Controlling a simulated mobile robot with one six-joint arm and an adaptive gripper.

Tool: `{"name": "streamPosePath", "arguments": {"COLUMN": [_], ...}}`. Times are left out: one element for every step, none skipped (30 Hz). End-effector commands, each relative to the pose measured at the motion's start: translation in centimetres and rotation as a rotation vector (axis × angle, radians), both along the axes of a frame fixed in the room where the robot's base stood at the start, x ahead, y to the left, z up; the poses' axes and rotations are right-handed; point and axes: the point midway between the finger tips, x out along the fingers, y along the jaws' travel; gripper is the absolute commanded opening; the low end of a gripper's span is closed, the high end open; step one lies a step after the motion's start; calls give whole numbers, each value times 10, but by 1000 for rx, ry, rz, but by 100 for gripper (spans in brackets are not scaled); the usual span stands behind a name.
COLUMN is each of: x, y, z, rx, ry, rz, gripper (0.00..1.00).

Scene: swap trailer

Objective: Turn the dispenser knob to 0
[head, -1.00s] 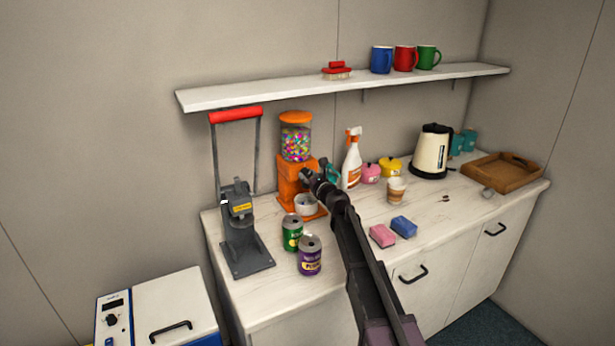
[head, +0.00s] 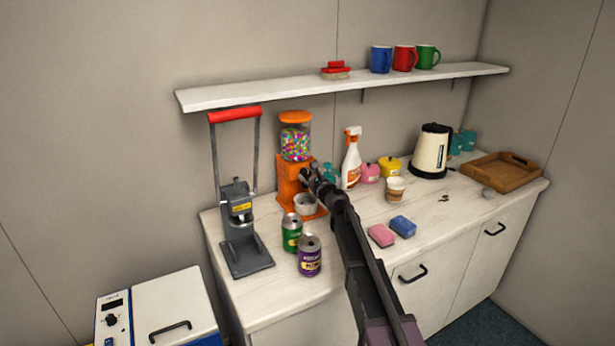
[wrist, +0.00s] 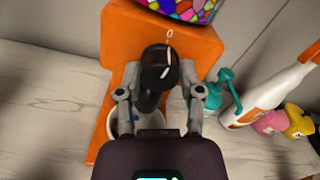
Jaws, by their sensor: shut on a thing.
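The orange dispenser (head: 285,188) stands on the counter with a clear globe of coloured candy (head: 295,142) on top. Its black knob (wrist: 155,76) shows in the wrist view, with a white line on its face that points up, roughly toward a white 0 mark (wrist: 169,34) on the orange front. My gripper (wrist: 160,70) is shut on the knob, one finger on each side. In the head view my gripper (head: 308,174) is at the dispenser's front and hides the knob. A white cup (head: 304,204) sits under the dispenser, partly hidden by my gripper in the wrist view.
A green can (head: 292,236) and a purple can (head: 309,260) stand in front of the dispenser. A grey press with a red handle (head: 235,115) is to its left. A spray bottle (head: 351,165) and a teal bottle (wrist: 214,94) are close on the right. A shelf (head: 350,84) runs above.

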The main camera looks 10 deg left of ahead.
Motion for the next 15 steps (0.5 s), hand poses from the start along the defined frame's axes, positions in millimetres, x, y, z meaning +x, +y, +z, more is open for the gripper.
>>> {"name": "streamPosePath", "arguments": {"x": [2,2,2,2,2,2,2,2,2,2,2,2,3,3,3], "y": [2,2,2,2,2,2,2,2,2,2,2,2,2,2,2], "z": [1,1,1,1,1,1,1,1,1,1,1,1,1,1,1], "rx": [-23,-37,-56,-67,-80,-92,-102,-109,-118,-123,-127,-131,-133,-134,-136], "ry": [-17,-26,-39,-47,-55,-64,-70,-75,-81,-84,-87,-90,-91,-92,-93], "rz": [3,3,3,3,3,3,3,3,3,3,3,3,3,3,3], "gripper": [1,1,1,1,1,1,1,1,1,1,1,1,1,1,1]}}
